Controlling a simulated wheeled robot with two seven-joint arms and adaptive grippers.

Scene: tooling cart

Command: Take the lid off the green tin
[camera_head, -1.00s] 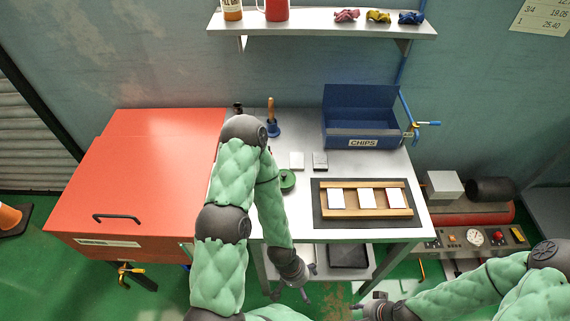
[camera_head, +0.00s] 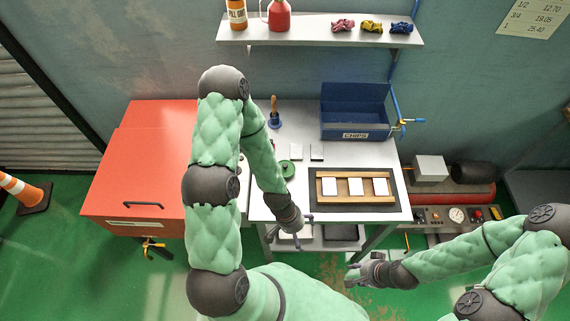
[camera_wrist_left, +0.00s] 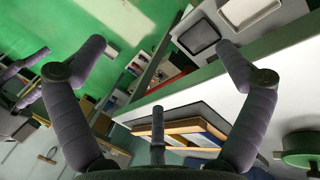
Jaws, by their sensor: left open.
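The green tin (camera_head: 287,168) is a small, round, dark green shape on the cart's left side, partly beside my left forearm. It also shows at the right edge of the left wrist view (camera_wrist_left: 300,142), cut off by the frame, with a flat round top that looks like its lid. My left gripper (camera_head: 304,230) is open and empty at the cart's front edge, to the front of the tin and apart from it. Its spread fingers fill the left wrist view (camera_wrist_left: 165,55). My right gripper (camera_head: 350,275) is in front of the cart, low and right, with fingers apart and empty.
A red cabinet (camera_head: 150,165) stands left. A shelf (camera_head: 320,35) hangs above.

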